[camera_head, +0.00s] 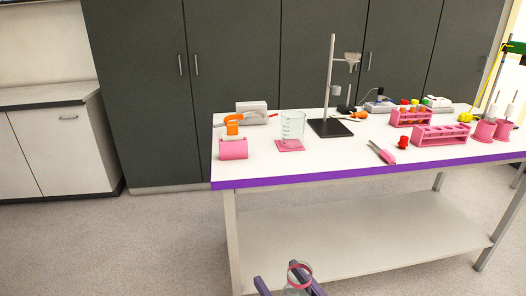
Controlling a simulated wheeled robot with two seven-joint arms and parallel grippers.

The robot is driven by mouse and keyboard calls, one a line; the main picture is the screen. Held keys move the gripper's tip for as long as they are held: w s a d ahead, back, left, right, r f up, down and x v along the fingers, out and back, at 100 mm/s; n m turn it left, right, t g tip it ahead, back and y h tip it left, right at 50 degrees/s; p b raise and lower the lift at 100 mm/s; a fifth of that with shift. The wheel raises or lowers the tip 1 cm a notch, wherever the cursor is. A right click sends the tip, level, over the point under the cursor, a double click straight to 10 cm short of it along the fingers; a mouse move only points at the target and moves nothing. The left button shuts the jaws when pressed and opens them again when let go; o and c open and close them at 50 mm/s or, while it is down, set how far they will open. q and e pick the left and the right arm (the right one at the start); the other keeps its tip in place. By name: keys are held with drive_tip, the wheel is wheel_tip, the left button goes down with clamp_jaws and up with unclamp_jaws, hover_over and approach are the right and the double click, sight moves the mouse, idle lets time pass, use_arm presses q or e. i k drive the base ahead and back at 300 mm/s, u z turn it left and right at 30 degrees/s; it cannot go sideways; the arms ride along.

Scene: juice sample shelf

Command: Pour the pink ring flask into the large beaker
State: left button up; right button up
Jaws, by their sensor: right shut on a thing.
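The large beaker (292,126) is clear glass with graduation marks. It stands upright on a pink square mat (290,146) near the left front of the white table and looks empty. The pink ring flask (299,274) shows at the bottom edge of the head view, in front of the table; only its top with the pink ring is in the picture. My right gripper (284,278) has purple fingers and is shut on this flask, well below and nearer than the beaker. The flask's lower body and contents are cut off. My left gripper is not in view.
On the table (345,158), a pink block with an orange item (233,147) stands left of the beaker. A ring stand (331,125) stands behind right. Pink racks (440,135), a red cap (403,142) and a pink-handled tool (382,153) lie farther right. The purple front edge separates flask from tabletop.

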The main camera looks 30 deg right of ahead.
sight(293, 122)
drive_tip(key=z, duration=0.1)
drive_tip(key=k, duration=0.2)
drive_tip(key=u, duration=0.45)
drive_tip(key=i, duration=1.05)
drive_tip(key=z, duration=1)
drive_tip(key=i, duration=0.6)
drive_tip(key=z, duration=0.7)
drive_tip(key=i, duration=0.6)
drive_tip(key=z, duration=0.05)
